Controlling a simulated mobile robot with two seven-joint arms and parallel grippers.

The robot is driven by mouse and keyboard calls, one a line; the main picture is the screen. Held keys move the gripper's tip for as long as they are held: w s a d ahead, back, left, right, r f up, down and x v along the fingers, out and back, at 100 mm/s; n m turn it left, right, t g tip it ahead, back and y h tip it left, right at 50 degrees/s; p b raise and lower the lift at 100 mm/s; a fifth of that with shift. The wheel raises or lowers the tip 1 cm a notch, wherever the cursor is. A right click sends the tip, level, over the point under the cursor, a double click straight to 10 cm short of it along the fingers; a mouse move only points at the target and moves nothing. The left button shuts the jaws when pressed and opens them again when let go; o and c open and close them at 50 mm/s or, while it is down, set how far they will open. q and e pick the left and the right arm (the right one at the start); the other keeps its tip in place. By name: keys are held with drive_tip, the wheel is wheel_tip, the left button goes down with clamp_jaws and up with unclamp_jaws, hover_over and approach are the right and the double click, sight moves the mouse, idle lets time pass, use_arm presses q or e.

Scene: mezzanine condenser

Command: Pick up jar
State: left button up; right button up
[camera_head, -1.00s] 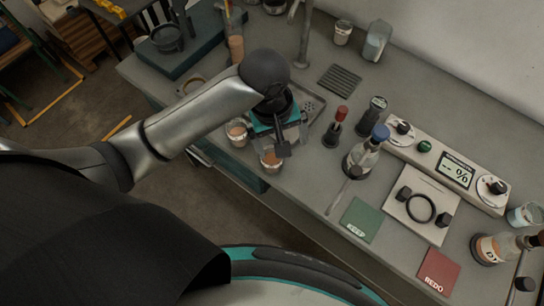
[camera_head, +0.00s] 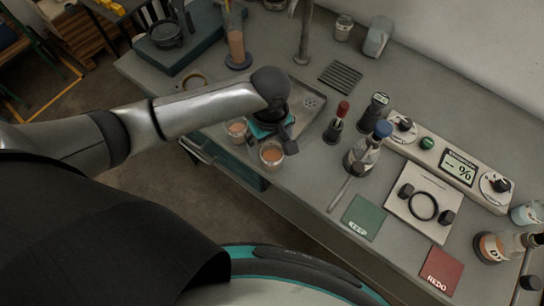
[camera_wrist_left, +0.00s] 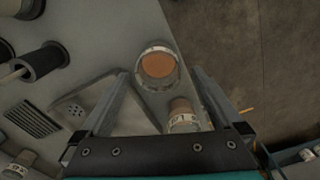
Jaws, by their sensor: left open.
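Two small clear jars with orange-brown contents stand near the front edge of the bench. The front jar (camera_head: 271,155) is just below my left gripper (camera_head: 285,137) in the head view; the other jar (camera_head: 237,129) is to its left, near the forearm. In the left wrist view, one jar (camera_wrist_left: 158,67) shows from above between the spread fingertips of the left gripper (camera_wrist_left: 161,75). The second jar (camera_wrist_left: 183,119) is closer to the palm in the picture. The left gripper is open and empty. Whether its fingers touch a jar cannot be told.
A metal drain tray (camera_head: 312,102) lies behind the gripper. A red-topped tool (camera_head: 338,120) and a blue-stoppered flask (camera_head: 365,153) stand to the right, with the green KEEP mat (camera_head: 364,218) and red REDO mat (camera_head: 441,270). The bench edge drops to the floor in front.

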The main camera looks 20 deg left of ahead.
sight(272, 156)
use_arm(q)
wheel_tip(272, 156, down, 5)
drive_tip(key=shift+d+f+b, duration=0.1)
drive_tip(key=shift+d+b, duration=0.05)
drive_tip(key=shift+b, duration=0.25)
drive_tip(key=c, duration=1.5)
drive_tip(key=shift+r, duration=0.2)
